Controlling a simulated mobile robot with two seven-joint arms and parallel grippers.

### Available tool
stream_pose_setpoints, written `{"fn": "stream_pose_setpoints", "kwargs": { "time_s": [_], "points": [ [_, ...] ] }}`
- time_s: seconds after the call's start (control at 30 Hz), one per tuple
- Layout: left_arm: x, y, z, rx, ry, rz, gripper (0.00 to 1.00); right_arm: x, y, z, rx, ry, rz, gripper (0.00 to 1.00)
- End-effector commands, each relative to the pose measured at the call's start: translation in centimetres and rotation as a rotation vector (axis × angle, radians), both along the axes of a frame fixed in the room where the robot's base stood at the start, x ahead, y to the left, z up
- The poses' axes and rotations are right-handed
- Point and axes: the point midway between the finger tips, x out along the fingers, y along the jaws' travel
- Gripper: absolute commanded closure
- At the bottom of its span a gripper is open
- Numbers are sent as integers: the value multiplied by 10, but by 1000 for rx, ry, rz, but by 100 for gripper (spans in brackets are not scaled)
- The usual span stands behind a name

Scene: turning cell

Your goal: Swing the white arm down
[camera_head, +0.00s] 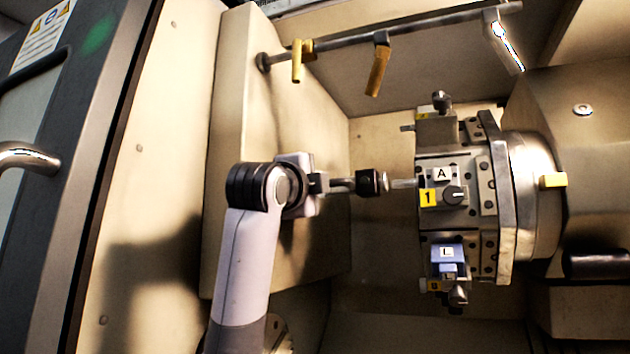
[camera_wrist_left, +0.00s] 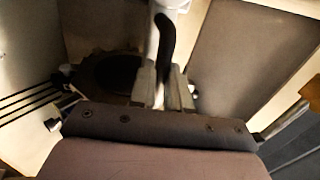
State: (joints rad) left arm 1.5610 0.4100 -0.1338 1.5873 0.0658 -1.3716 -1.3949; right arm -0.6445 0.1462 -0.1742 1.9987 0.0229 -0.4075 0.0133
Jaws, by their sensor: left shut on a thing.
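My left arm comes up from the bottom in the head view, and my left gripper (camera_head: 319,183) points right toward the turret. In the left wrist view the gripper (camera_wrist_left: 165,88) is shut on a pale part that I take for the white arm (camera_wrist_left: 153,45). A dark curved strip runs along it, and much of it is hidden by the fingers. In the head view a short rod with a black collar (camera_head: 371,183) stands out in front of the fingers, its thin bright end close to the turret. I cannot tell whether it touches. My right gripper is not in view.
The tool turret (camera_head: 470,200) with labelled stations stands just right of the gripper. A rail (camera_head: 350,43) with yellow hanging pieces crosses above. The beige housing (camera_head: 270,130) is close on the left. Open room lies below the rod.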

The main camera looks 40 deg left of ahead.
Motion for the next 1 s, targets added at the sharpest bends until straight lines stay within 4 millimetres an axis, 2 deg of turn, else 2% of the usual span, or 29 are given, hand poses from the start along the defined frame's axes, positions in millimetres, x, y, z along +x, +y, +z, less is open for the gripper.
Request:
{"fn": "stream_pose_setpoints", "kwargs": {
  "time_s": [0.67,0.7,0.73,0.77,1.0],
  "points": [
    [1,-1,-8,56,27,-2,100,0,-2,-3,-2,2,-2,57],
    [2,-1,-8,55,27,-3,70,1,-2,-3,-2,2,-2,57],
    [1,-1,-8,55,26,-3,60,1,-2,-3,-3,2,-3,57],
    [1,-1,-8,54,26,-3,58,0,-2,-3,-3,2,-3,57],
    [0,0,-6,52,19,-1,58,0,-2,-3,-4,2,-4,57]
  ]
}}
